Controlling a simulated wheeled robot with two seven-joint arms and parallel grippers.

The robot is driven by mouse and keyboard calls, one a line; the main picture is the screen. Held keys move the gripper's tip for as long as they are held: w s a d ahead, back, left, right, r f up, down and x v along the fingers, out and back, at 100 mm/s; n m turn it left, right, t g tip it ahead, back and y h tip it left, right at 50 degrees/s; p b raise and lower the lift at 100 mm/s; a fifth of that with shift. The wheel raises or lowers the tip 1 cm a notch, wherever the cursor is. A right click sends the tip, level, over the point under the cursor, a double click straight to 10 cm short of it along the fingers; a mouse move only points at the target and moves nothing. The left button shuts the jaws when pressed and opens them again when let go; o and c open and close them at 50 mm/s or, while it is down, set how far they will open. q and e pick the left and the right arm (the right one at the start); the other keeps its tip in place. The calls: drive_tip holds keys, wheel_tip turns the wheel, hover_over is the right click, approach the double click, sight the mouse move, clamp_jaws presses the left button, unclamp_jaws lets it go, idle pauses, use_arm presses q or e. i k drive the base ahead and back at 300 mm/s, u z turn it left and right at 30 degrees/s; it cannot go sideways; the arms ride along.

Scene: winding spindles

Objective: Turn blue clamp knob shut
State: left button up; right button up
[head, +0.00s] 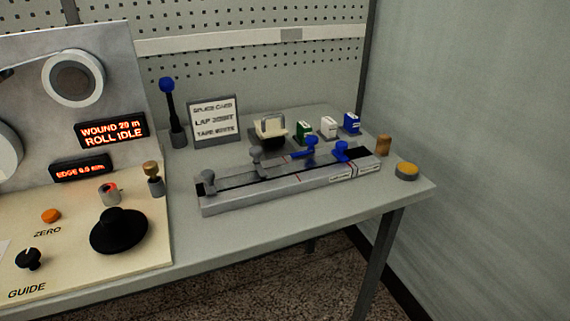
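A long grey clamp bar (240,199) lies on the table with a dark slot along its top. A blue clamp knob (342,149) sits near its right end. Another blue part (310,146), with a low arm reaching left, stands just left of it. Grey knobs stand at the bar's left end (209,183) and near its middle (256,162). Whether the blue knob is shut or open, I cannot tell at this size. Neither of my grippers is in view.
A control panel (80,250) with a large black knob (118,230) fills the left. Behind the bar stand a sign (214,119), a tape dispenser (270,130) and small green, white and blue blocks (328,125). A yellow-topped button (406,171) is near the right edge.

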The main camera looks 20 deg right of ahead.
sight(311, 140)
drive_tip(key=z, duration=0.8)
drive_tip(key=k, duration=0.25)
